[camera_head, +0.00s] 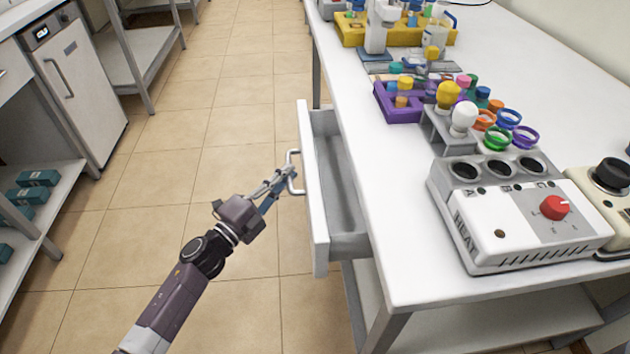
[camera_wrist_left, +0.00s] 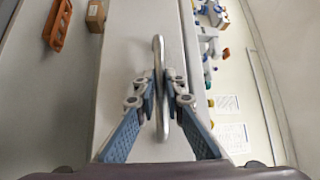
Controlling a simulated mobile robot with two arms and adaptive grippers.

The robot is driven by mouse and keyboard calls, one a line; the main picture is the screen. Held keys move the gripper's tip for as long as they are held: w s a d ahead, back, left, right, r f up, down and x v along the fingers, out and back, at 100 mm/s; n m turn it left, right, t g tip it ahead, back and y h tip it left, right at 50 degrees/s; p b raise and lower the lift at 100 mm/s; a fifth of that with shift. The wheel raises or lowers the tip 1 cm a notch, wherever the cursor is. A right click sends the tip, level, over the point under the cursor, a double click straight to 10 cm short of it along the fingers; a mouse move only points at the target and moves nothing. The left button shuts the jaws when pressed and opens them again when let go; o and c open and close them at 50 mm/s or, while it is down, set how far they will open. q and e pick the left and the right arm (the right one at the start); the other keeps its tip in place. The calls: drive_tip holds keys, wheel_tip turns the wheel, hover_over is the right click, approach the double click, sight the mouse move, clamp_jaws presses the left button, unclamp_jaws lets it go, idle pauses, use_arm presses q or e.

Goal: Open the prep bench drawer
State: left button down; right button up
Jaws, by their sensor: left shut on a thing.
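The prep bench drawer (camera_head: 318,190) sticks out from the left side of the white bench (camera_head: 372,222), and its grey inside shows. A metal bar handle (camera_head: 291,170) is on the drawer's white front. My left gripper (camera_head: 286,178) is shut on this handle. In the left wrist view, the two fingers (camera_wrist_left: 162,100) press on the handle (camera_wrist_left: 158,62) from both sides. My right gripper is not in view.
The bench top holds a white heater box (camera_head: 520,225) with a red knob, a purple rack (camera_head: 400,108) and several coloured caps and rings. A small white fridge (camera_head: 75,85) and shelves stand at the left. The tiled floor (camera_head: 200,130) between is clear.

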use_arm(q)
drive_tip(key=s+a+b, duration=0.1)
drive_tip(key=s+a, duration=0.1)
drive_tip(key=a, duration=0.7)
drive_tip(key=s+a, duration=0.1)
drive_tip(key=a, duration=0.8)
drive_tip(key=shift+s+a+b, duration=0.3)
drive_tip(key=shift+s+b, duration=0.1)
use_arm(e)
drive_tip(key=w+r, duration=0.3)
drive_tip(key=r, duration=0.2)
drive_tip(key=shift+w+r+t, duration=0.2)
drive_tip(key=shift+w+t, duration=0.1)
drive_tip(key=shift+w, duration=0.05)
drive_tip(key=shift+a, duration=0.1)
use_arm(q)
drive_tip(key=c, duration=2)
unclamp_jaws()
drive_tip(key=v, duration=1.2)
